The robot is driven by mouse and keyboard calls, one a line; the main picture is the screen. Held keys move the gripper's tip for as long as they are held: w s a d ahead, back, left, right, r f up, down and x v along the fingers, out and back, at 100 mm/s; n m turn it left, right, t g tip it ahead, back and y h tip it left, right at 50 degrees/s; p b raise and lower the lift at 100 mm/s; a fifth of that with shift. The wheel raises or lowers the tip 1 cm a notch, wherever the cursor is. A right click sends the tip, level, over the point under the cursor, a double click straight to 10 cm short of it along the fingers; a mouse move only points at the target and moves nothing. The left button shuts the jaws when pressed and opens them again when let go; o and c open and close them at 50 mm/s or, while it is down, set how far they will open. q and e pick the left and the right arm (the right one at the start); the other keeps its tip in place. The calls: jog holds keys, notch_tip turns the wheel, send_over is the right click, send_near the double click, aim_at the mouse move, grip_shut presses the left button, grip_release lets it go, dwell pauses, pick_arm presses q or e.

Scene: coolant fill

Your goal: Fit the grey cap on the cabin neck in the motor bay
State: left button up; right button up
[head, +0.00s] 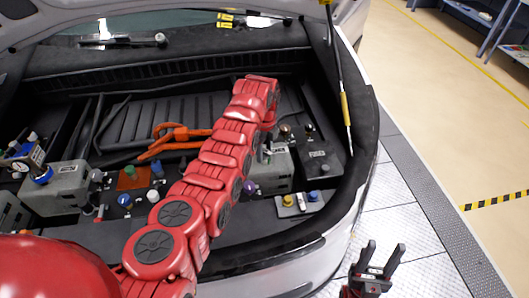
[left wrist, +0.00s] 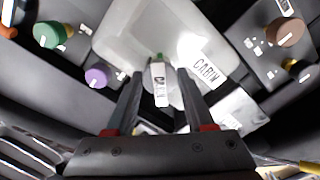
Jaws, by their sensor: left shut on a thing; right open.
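My left arm reaches across the motor bay in the head view, and its gripper is mostly hidden behind the arm. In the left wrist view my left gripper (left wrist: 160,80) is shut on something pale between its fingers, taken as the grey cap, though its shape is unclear. A white tag reading CABIN (left wrist: 161,84) shows between the fingers. The pale cabin tank (left wrist: 125,35) lies beyond the fingertips with a CABIN label (left wrist: 206,69); it also shows in the head view (head: 274,174). The neck itself is not clearly visible. My right gripper (head: 378,262) is open and empty outside the bay.
A purple cap (left wrist: 97,76) and a green cap (left wrist: 48,35) are left of the fingers; a brown cap (left wrist: 285,32) is at upper right. In the head view, orange cables (head: 175,138) and another grey tank (head: 62,188) lie to the left.

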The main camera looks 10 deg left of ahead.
pick_arm(q)
jog(key=shift+s+f+m, duration=0.1)
jog(key=shift+f+m, duration=0.05)
jog(key=shift+m, duration=0.15)
jog(key=o, duration=1.2)
jog(key=shift+r, duration=0.2)
jog(key=shift+r+b, duration=0.4)
jog(key=shift+b, duration=0.05)
notch_tip(320, 180, up, 10)
jog(key=b, duration=0.3)
notch_tip(320, 180, up, 6)
jog(key=p, duration=0.2)
send_over(264, 149)
jog(key=shift+s+d+r, duration=0.1)
jog(key=shift+s+r, duration=0.1)
